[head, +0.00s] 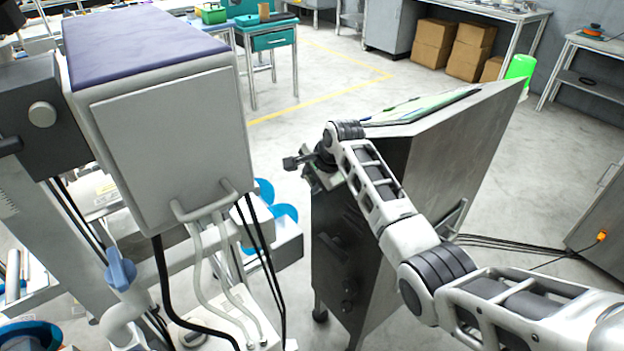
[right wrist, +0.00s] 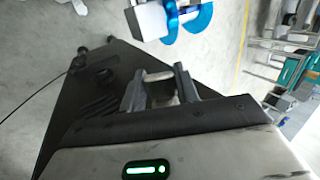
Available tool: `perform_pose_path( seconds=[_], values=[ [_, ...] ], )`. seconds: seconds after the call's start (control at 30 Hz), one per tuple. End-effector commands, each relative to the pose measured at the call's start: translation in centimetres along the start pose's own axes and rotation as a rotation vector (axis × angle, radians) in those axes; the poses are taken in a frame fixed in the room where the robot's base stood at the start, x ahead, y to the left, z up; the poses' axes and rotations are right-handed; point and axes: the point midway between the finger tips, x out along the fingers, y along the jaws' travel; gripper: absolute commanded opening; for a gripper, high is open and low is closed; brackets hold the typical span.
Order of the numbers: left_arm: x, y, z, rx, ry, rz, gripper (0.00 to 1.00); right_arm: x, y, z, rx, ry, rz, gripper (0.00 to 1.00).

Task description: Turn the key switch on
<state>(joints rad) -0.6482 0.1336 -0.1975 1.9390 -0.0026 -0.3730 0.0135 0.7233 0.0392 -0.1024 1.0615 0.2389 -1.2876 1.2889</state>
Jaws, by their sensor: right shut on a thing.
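The control cabinet (head: 400,170) has a dark front panel with black knobs (head: 348,295) low on it. My right gripper (head: 318,168) is at the upper part of this panel, with the arm reaching over the cabinet from the right. In the right wrist view my two fingers (right wrist: 160,88) are close together at the dark panel (right wrist: 85,110). They are shut on a small part between them, which I take to be the key switch. The key's shape and angle are hidden by the fingers. My left gripper is not in view.
A large grey machine with a purple top (head: 140,40) stands close on the left, with pipes and cables below. Papers (head: 425,105) lie on the cabinet top. A green cylinder (head: 520,67) stands behind it. Open floor (head: 285,130) lies between machine and cabinet.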

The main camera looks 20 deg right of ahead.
Motion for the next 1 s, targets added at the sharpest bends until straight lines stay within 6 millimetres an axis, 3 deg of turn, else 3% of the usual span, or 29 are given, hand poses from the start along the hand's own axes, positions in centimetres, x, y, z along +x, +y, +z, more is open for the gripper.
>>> perform_pose_path(
  seconds=[0.33, 0.37, 0.43, 0.77, 1.0],
  values=[
    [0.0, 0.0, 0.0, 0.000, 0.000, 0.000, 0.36, 0.0, 0.0, 0.0, 0.000, 0.001, 0.004, 0.08],
    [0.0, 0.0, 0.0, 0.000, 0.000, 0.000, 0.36, 0.0, 0.0, 0.0, 0.000, 0.001, 0.004, 0.34],
    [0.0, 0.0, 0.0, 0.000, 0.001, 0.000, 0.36, 0.0, 0.0, 0.0, 0.000, 0.000, 0.004, 0.53],
    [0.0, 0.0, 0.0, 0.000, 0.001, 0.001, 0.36, -0.1, 0.0, 0.0, 0.000, 0.000, 0.002, 0.53],
    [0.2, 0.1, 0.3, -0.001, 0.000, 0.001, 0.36, -2.9, 0.0, 0.0, -0.001, 0.002, -0.002, 0.53]
  ],
)
